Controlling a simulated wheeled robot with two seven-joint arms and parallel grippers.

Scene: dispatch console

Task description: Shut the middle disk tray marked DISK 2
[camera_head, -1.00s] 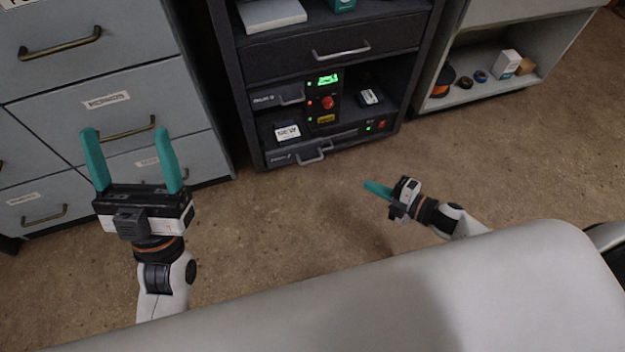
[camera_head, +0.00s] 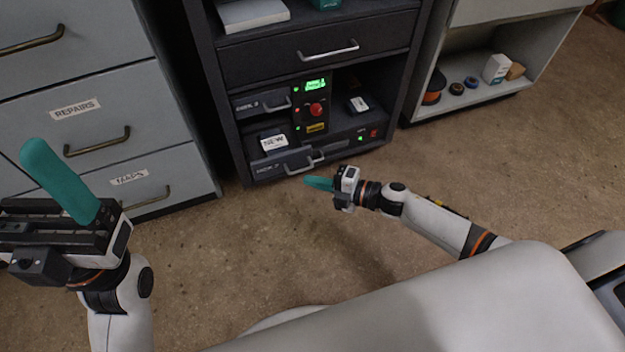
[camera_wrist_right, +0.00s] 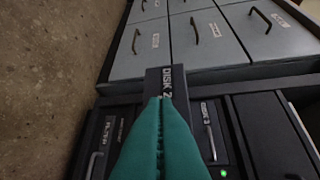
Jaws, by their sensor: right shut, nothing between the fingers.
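The DISK 2 tray (camera_head: 268,169) is low in the dark rack, with a silver handle (camera_head: 305,163). It sticks out, and a box labelled NEW (camera_head: 273,143) shows on it. In the right wrist view its front labelled DISK 2 (camera_wrist_right: 166,80) stands proud of its neighbours. My right gripper (camera_head: 308,183) is shut and empty, its teal fingers close before the tray front. The fingers (camera_wrist_right: 160,105) overlap the tray in the wrist view; I cannot tell whether they touch. My left gripper (camera_head: 62,185) is open at the far left, one finger cut off by the frame.
The DISK 3 tray (camera_head: 258,103) sits above, nearer flush. A red button (camera_head: 316,109) and green display (camera_head: 316,85) are beside it. Grey drawers (camera_head: 120,105) stand left, and a shelf unit (camera_head: 470,100) with small items stands right. The floor (camera_head: 470,165) before the rack is clear.

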